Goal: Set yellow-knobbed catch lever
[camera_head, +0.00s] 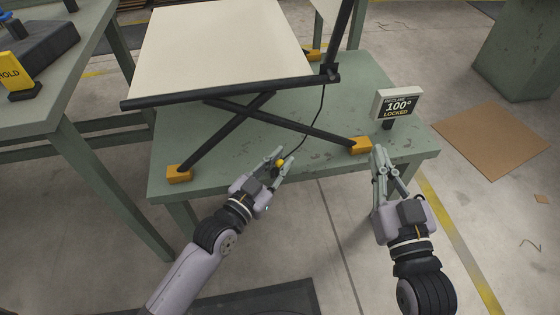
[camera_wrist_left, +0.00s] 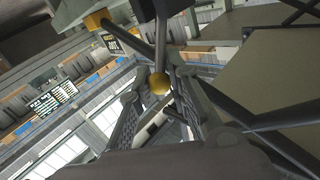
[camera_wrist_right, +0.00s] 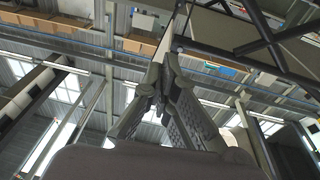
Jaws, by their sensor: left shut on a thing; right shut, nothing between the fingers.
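The lounger has a cream panel (camera_head: 225,45) in a black frame, with crossed black legs on orange feet, on a green table (camera_head: 230,160). A thin black lever or cable curves down from the frame's hinge to a yellow knob (camera_head: 281,162) near the table's front edge. The knob also shows in the left wrist view (camera_wrist_left: 159,84), between the fingers. My left gripper (camera_head: 276,161) is shut on the knob. My right gripper (camera_head: 383,156) is shut and empty, in front of the table's right front edge. A small display (camera_head: 398,105) reads 100° LOCKED.
Another green table at the left holds a yellow HOLD sign (camera_head: 14,77) and a dark block (camera_head: 40,50). A brown board (camera_head: 492,135) lies on the floor at the right. The floor in front of the table is mostly open.

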